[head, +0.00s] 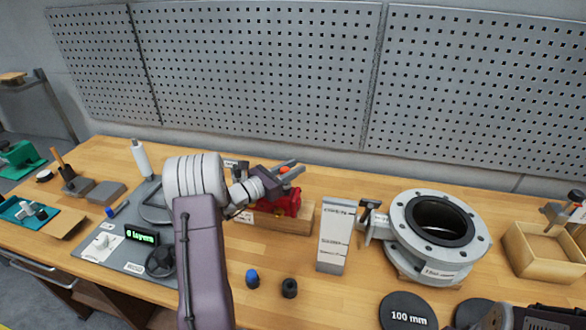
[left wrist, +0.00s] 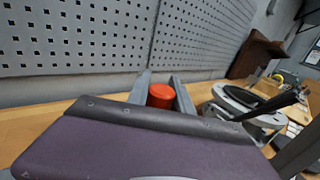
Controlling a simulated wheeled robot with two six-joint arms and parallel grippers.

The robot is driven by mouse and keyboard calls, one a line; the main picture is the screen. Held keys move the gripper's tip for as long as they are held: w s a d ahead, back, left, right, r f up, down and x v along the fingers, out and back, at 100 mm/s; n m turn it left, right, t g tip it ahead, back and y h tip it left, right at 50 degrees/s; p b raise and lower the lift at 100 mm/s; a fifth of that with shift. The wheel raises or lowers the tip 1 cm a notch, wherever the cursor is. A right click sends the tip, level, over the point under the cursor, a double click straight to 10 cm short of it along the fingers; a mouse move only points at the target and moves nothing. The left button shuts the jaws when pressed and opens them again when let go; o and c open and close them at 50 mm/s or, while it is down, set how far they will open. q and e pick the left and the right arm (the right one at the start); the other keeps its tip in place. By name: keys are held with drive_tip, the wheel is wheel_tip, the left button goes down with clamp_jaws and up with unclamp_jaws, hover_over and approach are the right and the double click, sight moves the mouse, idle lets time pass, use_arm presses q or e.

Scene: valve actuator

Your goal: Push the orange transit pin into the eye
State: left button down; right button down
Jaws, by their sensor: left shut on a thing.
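My left gripper (head: 286,166) is over the red valve actuator (head: 290,206), which sits on a wooden block (head: 303,218). Its jaws are shut on the orange transit pin (head: 284,170). In the left wrist view, the pin's round orange-red head (left wrist: 161,95) shows between the two grey fingers. The pin's lower end and the eye are hidden, so I cannot tell whether the pin is in the eye. My left arm and wrist cover part of the actuator. My right gripper cannot be made out in the head view.
A flanged valve (head: 435,265) stands to the right, with a white labelled plate (head: 336,235) beside it. A blue cap (head: 252,278) and a black cap (head: 289,288) stand in front. A wooden tray (head: 530,270) is at far right. A perforated panel (head: 260,75) backs the bench.

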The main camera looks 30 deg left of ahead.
use_arm(q)
drive_tip(key=shift+f+b, duration=1.1)
drive_tip(key=shift+f, duration=0.1)
drive_tip(key=c, duration=1.1)
unclamp_jaws()
drive_tip(key=shift+r, duration=0.1)
drive_tip(key=shift+o, duration=0.2)
drive_tip(key=shift+s, duration=0.1)
drive_tip(key=shift+s+a+f, duration=0.15)
drive_tip(key=shift+s+f, duration=0.05)
drive_tip(key=shift+s, duration=0.1)
drive_tip(key=b+v, duration=0.1)
drive_tip(key=v, duration=0.7)
drive_tip(key=shift+r, duration=0.2)
drive_tip(key=shift+s+a, duration=0.1)
